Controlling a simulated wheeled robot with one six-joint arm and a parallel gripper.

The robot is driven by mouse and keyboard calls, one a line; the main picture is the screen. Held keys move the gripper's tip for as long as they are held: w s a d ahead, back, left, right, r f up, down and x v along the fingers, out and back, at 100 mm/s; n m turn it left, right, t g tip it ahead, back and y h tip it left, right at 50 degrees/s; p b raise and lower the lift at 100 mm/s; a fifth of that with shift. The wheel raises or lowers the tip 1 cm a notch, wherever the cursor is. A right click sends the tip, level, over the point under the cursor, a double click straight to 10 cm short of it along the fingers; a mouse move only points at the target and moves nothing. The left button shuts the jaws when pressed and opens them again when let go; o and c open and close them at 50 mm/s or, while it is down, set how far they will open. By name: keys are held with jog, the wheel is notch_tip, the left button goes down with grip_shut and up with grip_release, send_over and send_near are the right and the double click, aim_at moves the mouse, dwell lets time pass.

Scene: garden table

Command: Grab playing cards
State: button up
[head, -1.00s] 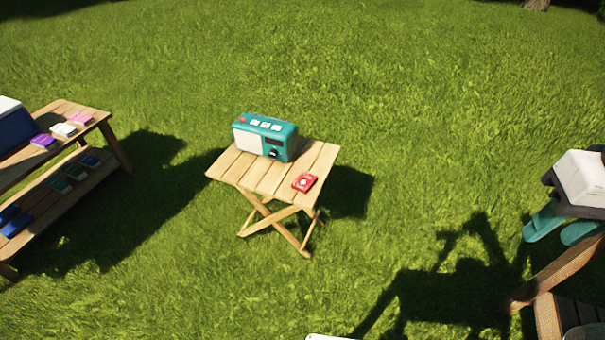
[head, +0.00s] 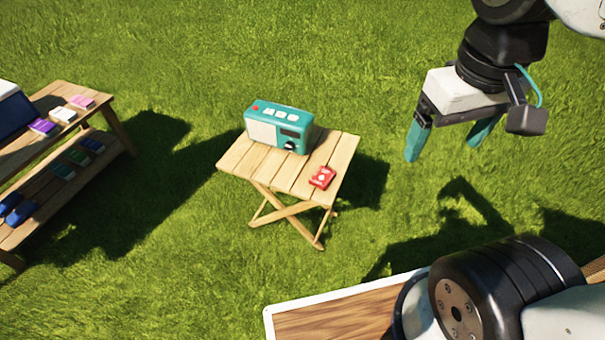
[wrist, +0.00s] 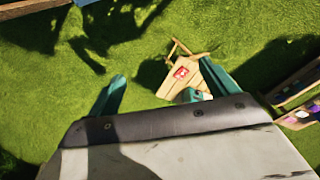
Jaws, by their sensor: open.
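A red pack of playing cards (head: 322,178) lies flat near the right front edge of a small wooden folding table (head: 236,164). The pack also shows in the wrist view (wrist: 181,73), on the table (wrist: 169,90) far below. My gripper (head: 441,151) is in the air to the right of the table, above the grass. Its teal fingers are apart with nothing between them, and it is clear of the pack. In the wrist view the two fingers (wrist: 165,88) frame grass and part of the table.
A teal radio (head: 279,127) stands on the table behind the pack, partly hidden by my gripper body in the wrist view. A wooden bench (head: 112,127) at left holds several small boxes and a blue cooler (head: 14,122). Open grass lies between.

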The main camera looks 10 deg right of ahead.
jog(key=w+d+f+n+g+h, duration=0.2)
jog(key=w+d+h, duration=0.1)
jog(key=w, duration=0.4)
jog(key=n+t+h, duration=0.8)
jog(key=n, duration=1.2)
send_over(323, 176)
jog(key=s+a, duration=0.2)
jog(key=s, duration=0.3)
notch_tip(323, 176, down, 36)
jog(key=a+f+n, duration=0.1)
jog(key=f, duration=0.2)
jog(key=a+f+n+t+y, duration=0.1)
jog(key=f, duration=0.3)
jog(key=s+a+f+n+t, duration=0.1)
jog(key=f+n, duration=0.1)
jog(key=f, duration=0.1)
jog(key=shift+a+f+y, duration=0.3)
jog(key=shift+a+f, duration=0.1)
jog(key=shift+w+d+f+t, duration=0.3)
jog(key=shift+w+d+f, duration=0.35)
jog(key=shift+f, duration=0.15)
jog(key=shift+x, duration=2.75)
jog(key=shift+w+a, duration=0.1)
jog(key=shift+a, duration=0.05)
jog(key=c, duration=1.1)
